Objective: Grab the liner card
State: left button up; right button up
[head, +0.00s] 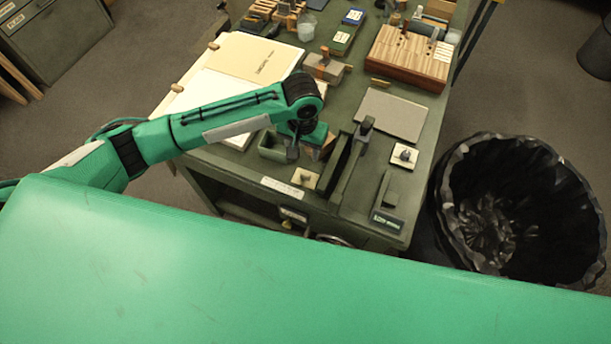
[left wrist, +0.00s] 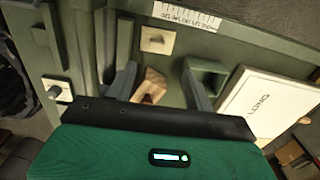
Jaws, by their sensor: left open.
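No label that I can read clearly marks the liner card. A cream sheet (head: 270,52) with small dark lettering lies on a larger white board at the table's left side. My left gripper (head: 304,152) is low over the table's near part, beside a small green open box (head: 272,147). In the wrist view its fingers (left wrist: 160,84) are apart, with a wooden piece (left wrist: 153,84) showing between them. My right gripper is not seen.
A grey flat board (head: 391,114) lies on the table's right side. A wooden rack (head: 410,62) and a handled block (head: 325,68) stand farther back. Dark upright rails (head: 352,165) stand right of the gripper. A black-lined bin (head: 545,200) stands right of the table.

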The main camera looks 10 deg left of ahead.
pick_arm(q)
jog(key=p, duration=0.1)
send_over(305, 175)
jog(key=f, duration=0.7)
jog(key=shift+s+a+f, duration=0.15)
jog(key=shift+a+f, duration=0.1)
jog(key=shift+f, duration=0.15)
jog(key=shift+f+p, duration=0.45)
jog(key=shift+p, duration=0.05)
jog(key=f+p, duration=0.1)
jog(key=f, duration=0.2)
jog(key=shift+d+f, duration=0.1)
jog(key=shift+d, duration=0.1)
jog(key=shift+f, duration=0.6)
jog(key=c, duration=1)
jog(key=shift+c, duration=0.2)
